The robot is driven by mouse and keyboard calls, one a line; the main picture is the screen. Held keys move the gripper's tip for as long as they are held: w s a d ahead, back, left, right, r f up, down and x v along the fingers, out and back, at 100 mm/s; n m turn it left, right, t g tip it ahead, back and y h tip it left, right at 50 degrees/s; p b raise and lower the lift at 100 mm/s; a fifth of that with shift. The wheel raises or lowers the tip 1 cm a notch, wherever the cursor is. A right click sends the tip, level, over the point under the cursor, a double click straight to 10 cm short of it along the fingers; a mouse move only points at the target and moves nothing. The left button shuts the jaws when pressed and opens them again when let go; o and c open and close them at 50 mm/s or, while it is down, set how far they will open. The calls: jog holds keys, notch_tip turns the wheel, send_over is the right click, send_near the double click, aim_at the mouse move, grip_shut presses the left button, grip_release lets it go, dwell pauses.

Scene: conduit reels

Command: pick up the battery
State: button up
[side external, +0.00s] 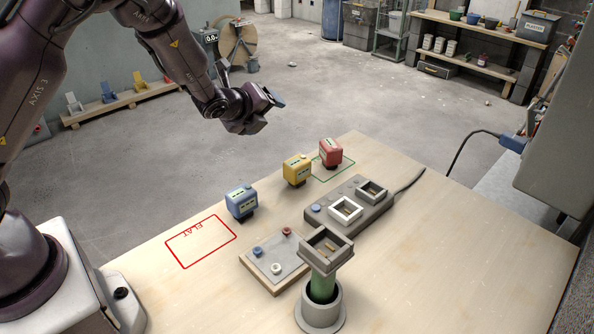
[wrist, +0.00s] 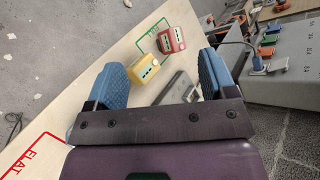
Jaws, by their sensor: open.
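Three battery-like blocks stand on the wooden table: a blue one (side external: 241,202), a yellow one (side external: 297,170) and a red one (side external: 331,152). Each has a dark base and a pale label. The red one stands in a green outline at the far edge. The wrist view also shows the yellow block (wrist: 144,72) and the red block (wrist: 171,40) between and beyond my fingers. My gripper (side external: 276,98) is open and empty, with blue finger pads (wrist: 163,66). It is in the air above and behind the blocks, apart from all of them.
A grey two-socket unit (side external: 323,214) with a cable lies right of the blocks. A plate with coloured buttons (side external: 262,271) and a square tray on a green post (side external: 322,285) stand nearer. A red outline marked FLAT (side external: 201,242) is empty.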

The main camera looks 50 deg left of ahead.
aim_at(291, 164)
jog(key=w+d+f+m+t+h, duration=0.1)
jog(key=f+m, duration=0.1)
jog(key=m, duration=0.2)
jog(key=w+d+f+m, duration=0.1)
jog(key=f+m, duration=0.1)
jog(key=m, duration=0.2)
jog(key=w+f+m+t+h, duration=0.1)
jog(key=w+f+m, duration=0.1)
jog(key=m, duration=0.2)
jog(key=shift+d+t+h, duration=0.3)
jog(key=shift+d, duration=0.1)
jog(key=m, duration=0.1)
jog(key=d+f+m+h, duration=0.1)
jog(key=shift+w+m, duration=0.15)
jog(key=shift+m, duration=0.15)
notch_tip(291, 164, down, 4)
jog(key=shift+r, duration=0.25)
notch_tip(291, 164, down, 4)
jog(key=shift+w+a+r, duration=0.1)
jog(key=shift+w+r, duration=0.05)
jog(key=shift+x, duration=1.3)
jog(key=shift+r, duration=0.1)
jog(key=c, duration=1.1)
